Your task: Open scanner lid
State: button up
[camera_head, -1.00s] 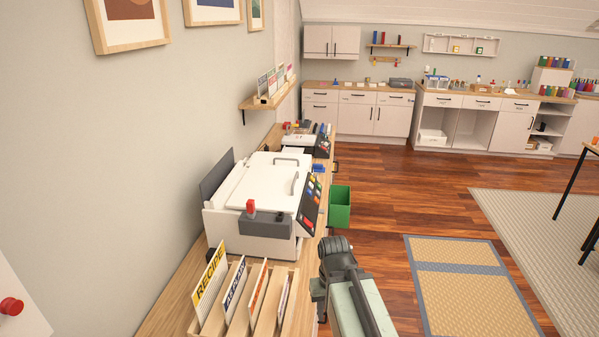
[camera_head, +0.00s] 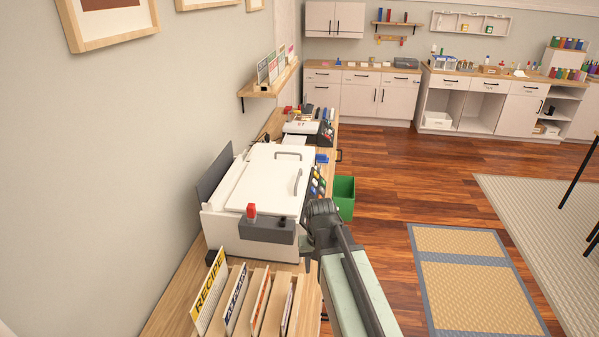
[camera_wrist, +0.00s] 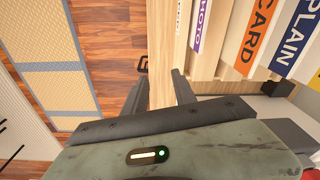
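The white scanner (camera_head: 255,205) stands on the wooden counter along the left wall. Its white lid (camera_head: 268,180) is down, with a grey handle (camera_head: 298,182) near its right edge and another grey handle at its far edge. A red knob (camera_head: 251,211) sits on a grey box at its near side. My gripper (camera_head: 309,245) is beside the scanner's near right corner; touching or apart cannot be told. In the wrist view its two dark fingers (camera_wrist: 163,90) are spread apart with nothing between them.
A wooden sorter (camera_head: 255,300) with labelled cards stands on the counter nearer than the scanner; its cards also show in the wrist view (camera_wrist: 262,35). A green bin (camera_head: 344,195) stands on the floor at right. A wall shelf (camera_head: 268,85) hangs beyond. The floor to the right is open.

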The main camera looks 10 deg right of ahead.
aim_at(297, 183)
jog(key=w+r+m+t+p, duration=0.2)
jog(key=w+r+p, duration=0.5)
jog(key=w+r, duration=0.45)
jog(key=w+r+m+t+p, duration=0.1)
jog(key=w+r+t+p, duration=0.1)
jog(key=w+r+p, duration=0.95)
jog(key=b+x, duration=0.4)
jog(key=w+b+x, duration=0.1)
jog(key=b+x, duration=0.7)
jog(key=shift+w+a+r, duration=0.1)
jog(key=shift+w+a, duration=0.25)
jog(key=shift+a, duration=0.05)
jog(key=shift+r, duration=0.15)
jog(key=shift+c, duration=0.3)
grip_shut()
